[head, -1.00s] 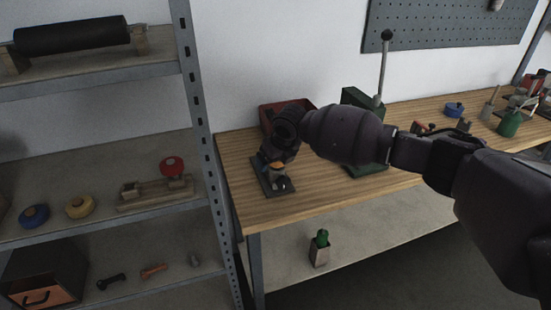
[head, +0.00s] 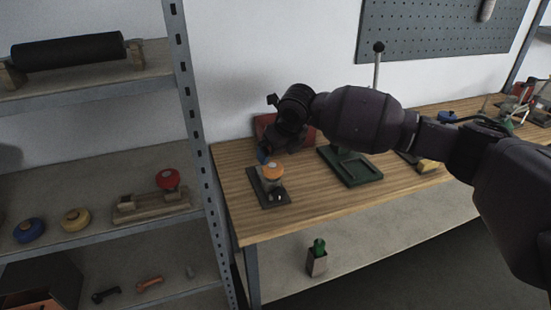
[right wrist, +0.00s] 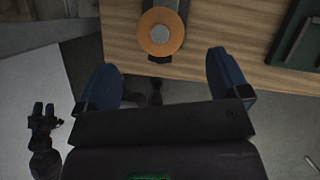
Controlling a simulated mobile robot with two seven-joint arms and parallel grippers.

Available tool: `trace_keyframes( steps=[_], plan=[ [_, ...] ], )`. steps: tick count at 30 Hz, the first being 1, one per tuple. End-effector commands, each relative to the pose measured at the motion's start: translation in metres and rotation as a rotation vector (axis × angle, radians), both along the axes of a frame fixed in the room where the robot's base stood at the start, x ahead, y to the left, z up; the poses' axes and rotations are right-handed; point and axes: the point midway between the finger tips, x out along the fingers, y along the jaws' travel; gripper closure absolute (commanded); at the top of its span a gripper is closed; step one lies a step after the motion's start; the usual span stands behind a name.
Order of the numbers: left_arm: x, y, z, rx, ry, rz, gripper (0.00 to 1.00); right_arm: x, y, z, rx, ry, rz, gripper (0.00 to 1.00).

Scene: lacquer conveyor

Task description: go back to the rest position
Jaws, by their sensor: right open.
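My right gripper (head: 264,155) is above the left end of the wooden workbench (head: 300,214), mostly hidden behind its own wrist in the head view. In the right wrist view its blue fingers (right wrist: 166,82) are wide apart with nothing between them. An orange round-topped piece (head: 272,171) stands on a dark base plate close by. In the right wrist view this orange top (right wrist: 160,32) lies beyond the fingertips, apart from them. A dark two-pronged end, apparently my left gripper (right wrist: 42,112), shows small at the lower left; its opening is unclear.
A red bin (head: 265,125) is partly hidden behind my wrist. A green lever press (head: 352,168) stands right of it. A metal shelf rack (head: 190,100) with colored pieces is at left. A small box with a green item (head: 317,260) sits on the lower shelf.

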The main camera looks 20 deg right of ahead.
Motion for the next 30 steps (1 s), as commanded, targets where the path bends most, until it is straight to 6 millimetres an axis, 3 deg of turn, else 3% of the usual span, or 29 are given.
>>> trace_keyframes(
  steps=[6,21,26,30],
  plan=[
    [0.000,0.000,0.000,0.000,0.000,0.000,0.57,-0.004,-0.001,0.010,-0.001,0.001,0.001,0.06],
    [0.004,-0.001,0.003,0.000,-0.008,-0.002,0.57,-0.004,-0.001,0.010,0.006,0.002,-0.015,0.06],
    [0.005,-0.001,0.003,-0.001,-0.010,-0.003,0.57,-0.002,0.001,0.011,0.077,0.006,-0.147,0.06],
    [0.005,-0.001,0.003,-0.001,-0.010,-0.003,0.57,0.007,0.006,0.017,0.202,-0.032,-0.348,0.06]
  ],
)
